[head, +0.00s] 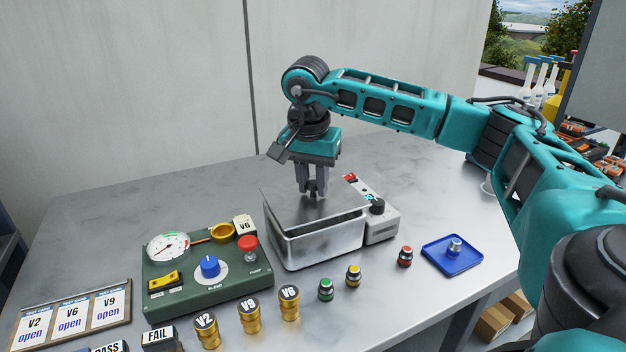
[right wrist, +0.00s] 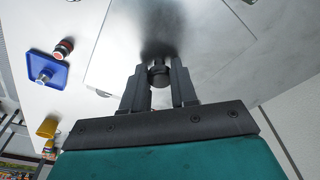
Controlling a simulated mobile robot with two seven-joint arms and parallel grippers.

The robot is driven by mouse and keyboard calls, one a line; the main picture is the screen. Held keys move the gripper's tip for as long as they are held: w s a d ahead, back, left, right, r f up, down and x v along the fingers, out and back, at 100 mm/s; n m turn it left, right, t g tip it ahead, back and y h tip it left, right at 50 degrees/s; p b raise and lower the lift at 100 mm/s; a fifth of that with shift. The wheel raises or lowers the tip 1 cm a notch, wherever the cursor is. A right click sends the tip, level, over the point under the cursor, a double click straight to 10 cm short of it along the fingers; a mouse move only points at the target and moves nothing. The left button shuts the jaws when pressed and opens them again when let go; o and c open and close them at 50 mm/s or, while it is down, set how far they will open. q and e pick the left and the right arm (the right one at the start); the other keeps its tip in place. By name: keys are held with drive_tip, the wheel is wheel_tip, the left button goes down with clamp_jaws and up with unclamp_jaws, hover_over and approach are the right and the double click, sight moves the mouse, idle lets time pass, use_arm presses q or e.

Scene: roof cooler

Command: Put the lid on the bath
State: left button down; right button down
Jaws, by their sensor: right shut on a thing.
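The bath (head: 318,246) is an open-topped rectangular metal tank in the middle of the table. My right gripper (head: 312,190) is above it, pointing down, shut on the dark knob of the lid. The lid (head: 285,203) is a flat thin metal plate over the bath's opening. A dark gap shows between the lid and the bath's front and right rim, so it looks slightly raised or askew; I cannot tell whether it touches the rim. In the right wrist view the lid (right wrist: 205,60) fills the middle, with its knob (right wrist: 160,76) between the fingers. My left gripper is out of view.
A grey control unit (head: 381,224) stands against the bath's right side. A green gauge panel (head: 208,285) is close on its left. Several small capped vials (head: 326,289) and brass weights (head: 289,302) stand in front. A blue tray (head: 452,262) is at the right.

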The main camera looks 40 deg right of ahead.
sight(310, 202)
drive_tip(key=shift+f, duration=0.5)
drive_tip(key=c, duration=0.9)
unclamp_jaws()
drive_tip(key=r, duration=0.4)
drive_tip(key=a+r+p, duration=0.1)
drive_tip(key=r, duration=0.3)
drive_tip(key=r+p, duration=0.1)
drive_tip(key=r, duration=0.4)
drive_tip(key=shift+s+a, duration=0.3)
drive_tip(key=shift+s, duration=0.1)
